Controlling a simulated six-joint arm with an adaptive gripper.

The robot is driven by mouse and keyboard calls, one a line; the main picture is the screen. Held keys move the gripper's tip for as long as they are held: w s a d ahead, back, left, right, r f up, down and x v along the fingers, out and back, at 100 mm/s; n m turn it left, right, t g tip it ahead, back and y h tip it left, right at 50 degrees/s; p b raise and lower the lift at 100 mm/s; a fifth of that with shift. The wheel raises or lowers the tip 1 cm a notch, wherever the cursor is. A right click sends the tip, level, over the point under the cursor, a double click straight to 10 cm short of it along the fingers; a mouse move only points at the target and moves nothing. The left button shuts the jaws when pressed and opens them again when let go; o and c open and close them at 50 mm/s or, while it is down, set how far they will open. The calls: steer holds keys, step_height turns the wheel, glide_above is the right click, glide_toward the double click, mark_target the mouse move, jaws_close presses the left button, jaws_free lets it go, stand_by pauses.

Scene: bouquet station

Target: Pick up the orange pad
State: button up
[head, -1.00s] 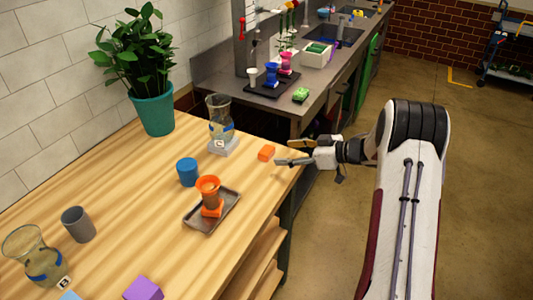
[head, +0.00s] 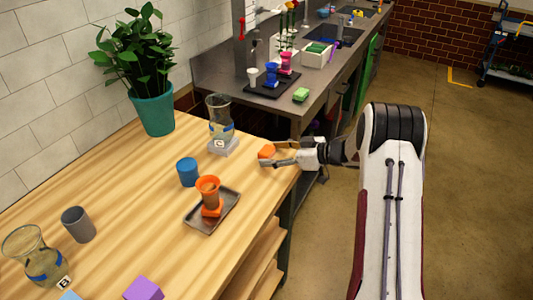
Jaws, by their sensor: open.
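The orange pad (head: 266,151) is a small orange block on the wooden table near its right edge. My gripper (head: 269,153) comes in from the right, low over the table edge. Its jaws are open, with one finger on the far side of the pad and one on the near side. The fingertips reach alongside the pad and partly cover it. I cannot tell whether either finger touches it.
A metal tray (head: 233,203) holding an orange cup (head: 208,187) lies nearer, beside a blue cup (head: 187,172). A plant pot (head: 153,109) stands behind.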

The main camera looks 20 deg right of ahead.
steer(key=c, duration=1.1)
steer(key=shift+r, duration=0.15)
step_height(320, 180, up, 10)
stand_by(0.6)
